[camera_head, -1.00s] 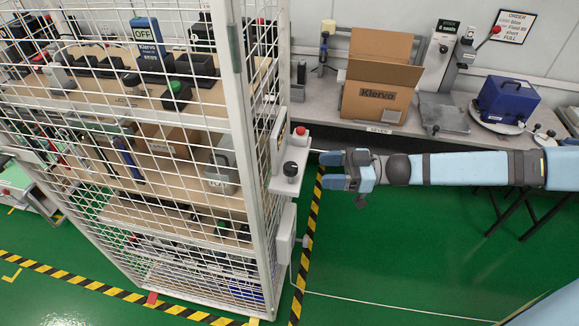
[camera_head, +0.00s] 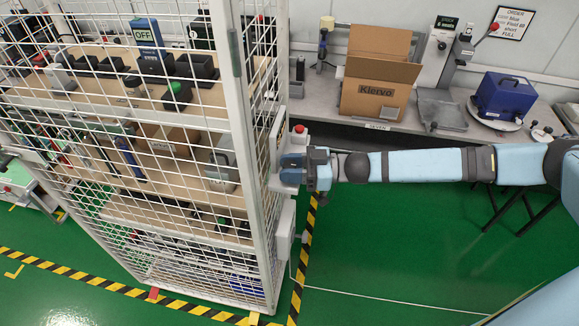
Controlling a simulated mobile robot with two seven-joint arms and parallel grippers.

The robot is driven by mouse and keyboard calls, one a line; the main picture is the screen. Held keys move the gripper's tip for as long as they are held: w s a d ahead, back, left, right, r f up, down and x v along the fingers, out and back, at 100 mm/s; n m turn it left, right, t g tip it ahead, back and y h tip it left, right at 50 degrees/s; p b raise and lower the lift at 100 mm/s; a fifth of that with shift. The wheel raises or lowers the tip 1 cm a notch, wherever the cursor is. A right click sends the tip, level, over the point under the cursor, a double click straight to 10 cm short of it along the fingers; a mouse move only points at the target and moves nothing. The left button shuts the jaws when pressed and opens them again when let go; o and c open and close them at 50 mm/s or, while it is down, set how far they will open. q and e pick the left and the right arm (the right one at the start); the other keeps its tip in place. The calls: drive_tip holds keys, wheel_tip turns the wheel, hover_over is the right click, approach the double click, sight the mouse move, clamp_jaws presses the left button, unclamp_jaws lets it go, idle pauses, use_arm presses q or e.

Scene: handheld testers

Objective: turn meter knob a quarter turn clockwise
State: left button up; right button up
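A pale control box (camera_head: 280,184) with a red button (camera_head: 299,128) on top is fixed to the right side of the white mesh cage. A black knob showed on its front earlier; it is now hidden by my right gripper. My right gripper (camera_head: 292,168) reaches in from the right, its two pale blue fingers one above the other at the knob's place. The gap between them is small, and I cannot tell if they grip the knob. My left gripper is not in view.
The mesh cage (camera_head: 243,100) holds shelves of handheld devices. Behind my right arm, a grey bench (camera_head: 330,105) carries a cardboard box (camera_head: 375,98) and a blue case (camera_head: 507,95). A second pale box (camera_head: 286,228) hangs lower on the cage. Green floor is clear below the arm.

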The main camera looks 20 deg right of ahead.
drive_tip(key=c, duration=0.3)
